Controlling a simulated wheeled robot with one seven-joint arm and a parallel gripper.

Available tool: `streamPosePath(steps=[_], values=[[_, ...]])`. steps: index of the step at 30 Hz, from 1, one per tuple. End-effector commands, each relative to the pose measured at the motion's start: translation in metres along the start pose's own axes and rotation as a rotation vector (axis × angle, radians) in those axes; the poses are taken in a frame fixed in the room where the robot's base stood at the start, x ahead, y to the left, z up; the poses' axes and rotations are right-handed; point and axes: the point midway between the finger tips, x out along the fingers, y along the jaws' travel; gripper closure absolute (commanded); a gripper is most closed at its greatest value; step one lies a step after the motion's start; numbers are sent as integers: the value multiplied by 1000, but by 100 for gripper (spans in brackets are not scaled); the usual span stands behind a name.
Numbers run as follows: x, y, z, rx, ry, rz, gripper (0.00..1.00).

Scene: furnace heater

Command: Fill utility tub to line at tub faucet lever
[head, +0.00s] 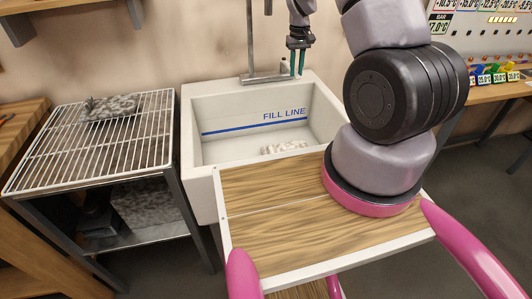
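The white utility tub (203,166) stands at the centre of the head view. A blue fill line (250,127) with the words FILL LINE runs along its inner back wall. I see no clear water surface in it. The grey tub faucet (262,78) rises from the back rim, with its upright pipe going out of view. My gripper (297,75) points down at the right side of the faucet base. Its two teal fingers show a narrow gap. The lever cannot be made out behind or between them, so I cannot tell whether they touch it.
A pale lump (284,147) lies at the tub's bottom. A wire rack table (60,165) stands left, with a grey mottled piece (110,107) on it. My arm hides the tub's right side. A bench with coloured items (492,100) stands right. Floor shows at far right.

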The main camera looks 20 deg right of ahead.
Motion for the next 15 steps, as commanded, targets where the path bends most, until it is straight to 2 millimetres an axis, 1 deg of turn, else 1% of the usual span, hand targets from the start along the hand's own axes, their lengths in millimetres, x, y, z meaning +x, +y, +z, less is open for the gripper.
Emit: streamPosePath(steps=[8, 11, 15], values=[[0, 1, 0, -4, 0, 0, 100], [0, 7, -1, -42, 0, -1, 100], [0, 21, -4, -135, 2, -1, 100]])
